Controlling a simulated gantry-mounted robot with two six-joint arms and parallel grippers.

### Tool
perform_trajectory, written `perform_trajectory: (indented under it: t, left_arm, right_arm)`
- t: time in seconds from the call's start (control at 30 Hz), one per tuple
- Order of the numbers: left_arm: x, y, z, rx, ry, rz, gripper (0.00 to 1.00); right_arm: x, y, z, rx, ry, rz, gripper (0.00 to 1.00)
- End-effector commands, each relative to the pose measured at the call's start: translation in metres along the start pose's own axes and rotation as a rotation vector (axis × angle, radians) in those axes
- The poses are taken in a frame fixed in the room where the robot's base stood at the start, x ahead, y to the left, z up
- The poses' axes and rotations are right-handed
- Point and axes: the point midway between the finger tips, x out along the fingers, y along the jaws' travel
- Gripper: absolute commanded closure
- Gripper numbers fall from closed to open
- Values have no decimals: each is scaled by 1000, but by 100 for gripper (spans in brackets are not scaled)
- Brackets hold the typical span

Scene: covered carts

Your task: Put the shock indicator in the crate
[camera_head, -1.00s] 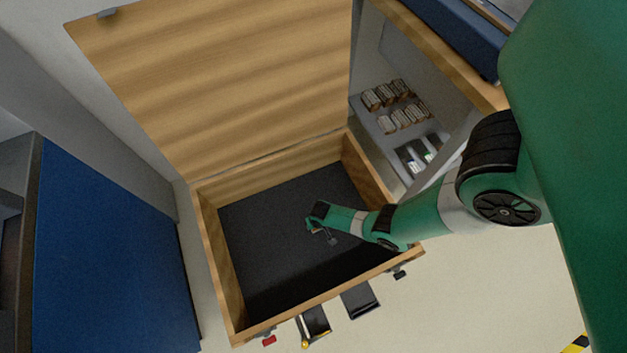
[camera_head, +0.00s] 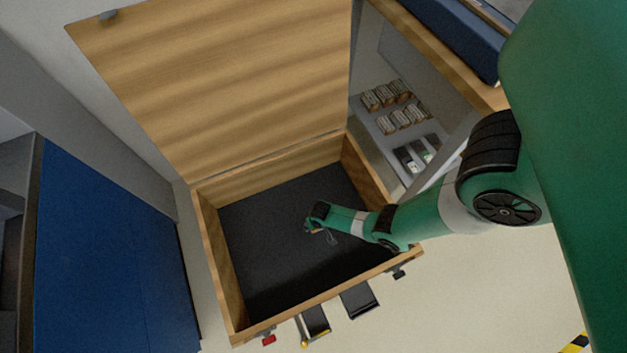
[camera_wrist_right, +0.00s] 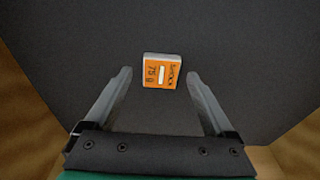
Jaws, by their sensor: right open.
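The shock indicator (camera_wrist_right: 162,71) is a small orange and white block marked "75 g". In the right wrist view it shows against the dark floor of the wooden crate (camera_head: 225,268), between and just past my fingertips, with gaps on both sides. My right gripper (camera_wrist_right: 159,78) is open and points down into the crate. In the head view the right gripper (camera_head: 322,236) is inside the crate, right of its middle, and the indicator cannot be made out there. My left gripper is not in view.
The crate's lid (camera_head: 220,80) stands open at the back. A grey shelf (camera_head: 384,138) with several small boxes is right of the crate. A blue cabinet (camera_head: 105,250) stands at the left. Flat dark items (camera_head: 359,302) are near the crate's front edge.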

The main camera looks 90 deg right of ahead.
Motion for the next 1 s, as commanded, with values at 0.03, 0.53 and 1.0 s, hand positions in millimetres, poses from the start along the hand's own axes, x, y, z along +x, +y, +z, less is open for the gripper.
perform_trajectory:
  t: [0.03,0.53,1.0]
  left_arm:
    - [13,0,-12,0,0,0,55]
    - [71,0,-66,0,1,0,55]
    - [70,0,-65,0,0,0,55]
  right_arm:
    - [-19,0,-1,-1,1,-1,12]
    - [-112,0,-1,-1,0,0,12]
    - [-112,-2,-2,-2,5,-4,12]
